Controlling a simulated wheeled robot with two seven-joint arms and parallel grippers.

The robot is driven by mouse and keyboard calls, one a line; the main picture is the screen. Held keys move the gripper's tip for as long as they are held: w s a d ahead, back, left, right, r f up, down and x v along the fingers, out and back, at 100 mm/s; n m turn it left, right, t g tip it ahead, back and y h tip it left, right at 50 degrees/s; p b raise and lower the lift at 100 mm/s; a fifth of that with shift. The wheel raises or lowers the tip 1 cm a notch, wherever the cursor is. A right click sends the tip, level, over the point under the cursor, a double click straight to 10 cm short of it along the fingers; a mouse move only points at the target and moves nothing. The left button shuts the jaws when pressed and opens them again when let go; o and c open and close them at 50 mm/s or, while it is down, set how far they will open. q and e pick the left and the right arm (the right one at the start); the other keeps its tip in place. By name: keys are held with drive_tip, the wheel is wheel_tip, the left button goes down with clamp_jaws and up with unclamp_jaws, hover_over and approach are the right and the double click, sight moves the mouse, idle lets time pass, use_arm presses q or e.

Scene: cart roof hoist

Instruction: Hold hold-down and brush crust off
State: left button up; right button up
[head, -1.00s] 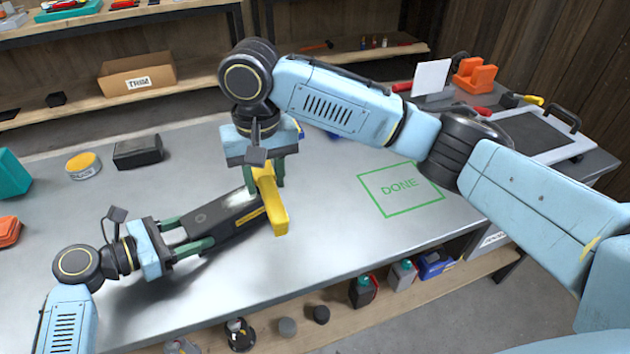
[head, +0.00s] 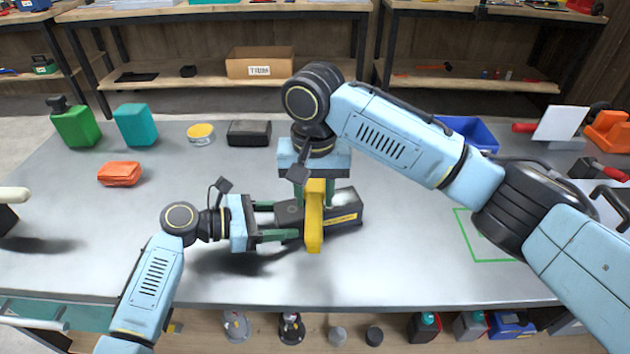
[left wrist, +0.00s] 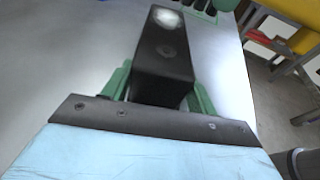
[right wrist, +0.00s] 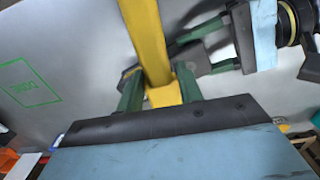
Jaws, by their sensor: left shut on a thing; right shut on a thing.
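The hold-down (head: 347,212) is a dark, long block with a yellow label, lying on the grey bench. My left gripper (head: 290,220) is shut on its left end. In the left wrist view the hold-down (left wrist: 163,60) runs away between the green fingers, with a whitish crust patch (left wrist: 167,17) near its far end. My right gripper (head: 315,188) is shut on a yellow brush (head: 314,225), above the hold-down. The brush also shows in the right wrist view (right wrist: 147,45). It hides part of the hold-down in the head view; whether its bristles touch the crust, I cannot tell.
A green DONE outline (right wrist: 24,88) is marked on the bench, partly behind my right arm in the head view. A black box (head: 249,133), yellow tin (head: 201,134), orange block (head: 120,173) and blue bin (head: 468,133) stand around. The front middle bench is clear.

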wheel_tip(320, 180, down, 4)
drive_tip(key=shift+r, duration=0.2)
drive_tip(key=shift+w+d+f, duration=0.1)
drive_tip(key=shift+d, duration=0.15)
drive_tip(key=shift+c, duration=0.5)
drive_tip(key=shift+w+d+f, duration=0.15)
drive_tip(key=shift+d, duration=0.25)
drive_tip(key=shift+w+d, duration=1.2)
drive_tip(key=shift+d, duration=2.75)
drive_tip(key=shift+s+a, duration=0.5)
drive_tip(key=shift+a, duration=1.05)
drive_tip(key=shift+s+a, duration=0.5)
drive_tip(key=shift+a, duration=1.05)
drive_tip(key=shift+s+a, duration=0.5)
drive_tip(key=shift+a, duration=1.05)
drive_tip(key=shift+w+d, duration=1.5)
drive_tip(key=shift+d, duration=3.05)
drive_tip(key=shift+s+a, duration=0.45)
drive_tip(key=shift+a, duration=1.05)
drive_tip(key=shift+s+a, duration=0.5)
drive_tip(key=shift+a, duration=0.95)
drive_tip(key=shift+s+a, duration=0.45)
drive_tip(key=shift+a, duration=1.2)
drive_tip(key=shift+r, duration=4.15)
use_arm(q)
drive_tip(key=o, duration=1.3)
